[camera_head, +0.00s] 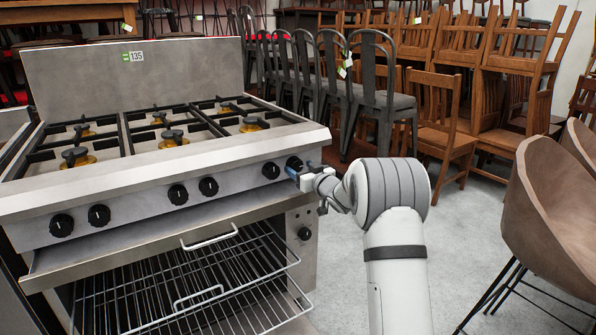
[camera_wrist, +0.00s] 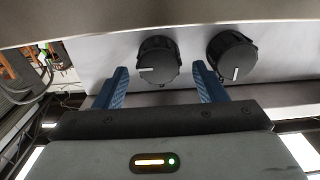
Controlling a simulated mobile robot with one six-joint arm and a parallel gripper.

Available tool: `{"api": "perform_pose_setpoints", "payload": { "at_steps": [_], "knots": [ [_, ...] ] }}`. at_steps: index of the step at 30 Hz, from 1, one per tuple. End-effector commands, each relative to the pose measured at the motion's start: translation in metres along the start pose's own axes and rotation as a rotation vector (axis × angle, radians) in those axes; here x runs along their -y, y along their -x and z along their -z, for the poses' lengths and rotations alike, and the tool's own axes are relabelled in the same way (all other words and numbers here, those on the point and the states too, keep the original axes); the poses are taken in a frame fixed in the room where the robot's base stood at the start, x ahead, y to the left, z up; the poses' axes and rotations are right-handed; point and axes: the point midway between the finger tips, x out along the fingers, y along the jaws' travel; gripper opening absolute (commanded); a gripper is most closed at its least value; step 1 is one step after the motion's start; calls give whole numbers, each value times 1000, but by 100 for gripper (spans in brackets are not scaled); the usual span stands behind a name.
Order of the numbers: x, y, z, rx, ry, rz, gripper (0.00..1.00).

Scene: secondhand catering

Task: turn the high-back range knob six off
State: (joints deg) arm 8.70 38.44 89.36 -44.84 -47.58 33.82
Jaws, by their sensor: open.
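The high-back range (camera_head: 120,200) carries a row of black knobs along its front panel. The rightmost knob (camera_head: 294,163) is at the right end, partly behind my gripper (camera_head: 300,174), and the neighbouring knob (camera_head: 271,170) is just left of it. In the wrist view, my gripper (camera_wrist: 163,83) is open with blue fingers on either side of one knob (camera_wrist: 158,62), with gaps at both sides. That knob's white mark lies sideways, pointing left. The other knob (camera_wrist: 232,56) is outside the right finger, its mark pointing down. How deep the fingers reach is unclear.
A lower knob (camera_head: 305,233) sits on the range's right side panel. Wire racks (camera_head: 190,280) fill the open space below the panel. Metal chairs (camera_head: 375,90) and stacked wooden chairs (camera_head: 500,70) stand behind. A brown seat (camera_head: 550,210) is at the right, with clear floor between.

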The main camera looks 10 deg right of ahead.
Motion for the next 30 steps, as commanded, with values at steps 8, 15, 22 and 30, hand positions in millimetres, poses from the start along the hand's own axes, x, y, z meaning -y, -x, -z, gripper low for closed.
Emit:
{"api": "perform_pose_setpoints", "payload": {
  "at_steps": [8, 15, 22, 30],
  "knots": [
    [0, -11, 0, 0, -1, -1, 65],
    [0, -11, 0, 0, -1, -1, 57],
    [-1, -10, 0, 0, -1, -2, 38],
    [6, -13, 0, 0, 0, 0, 20]
  ]
}}
